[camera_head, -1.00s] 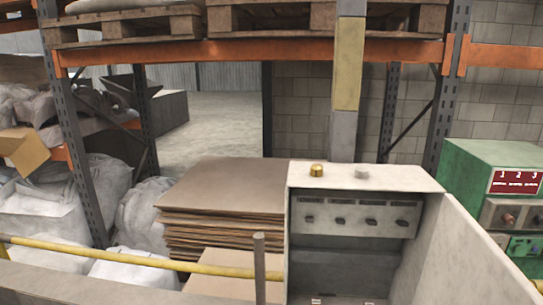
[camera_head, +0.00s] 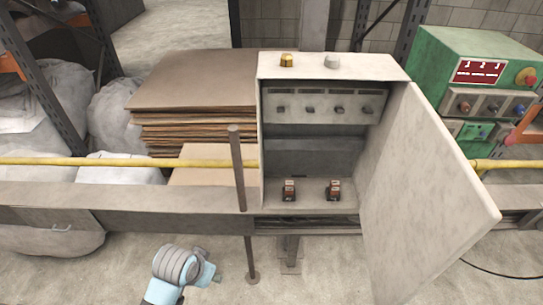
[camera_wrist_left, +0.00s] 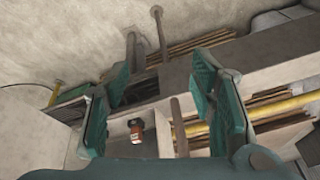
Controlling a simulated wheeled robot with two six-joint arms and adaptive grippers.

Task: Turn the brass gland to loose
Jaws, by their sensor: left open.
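The brass gland (camera_head: 287,60) is a small gold cylinder standing upright on the top left of an open grey cabinet (camera_head: 385,68). A similar pale grey gland (camera_head: 332,61) stands to its right. In the head view part of my left arm shows low at the bottom, in front of the rail and well below the gland. In the left wrist view my left gripper (camera_wrist_left: 157,105) is open, its two green fingers wide apart with nothing held between them. The brass gland cannot be made out in that view. My right gripper is not in view.
The cabinet door (camera_head: 425,190) swings out to the right. Two small red-brown switches (camera_head: 289,190) sit inside the cabinet. A thin upright post (camera_head: 238,170) and a yellow rail (camera_head: 90,161) stand left of it. Stacked cardboard (camera_head: 195,85) and a green control box (camera_head: 455,65) flank it.

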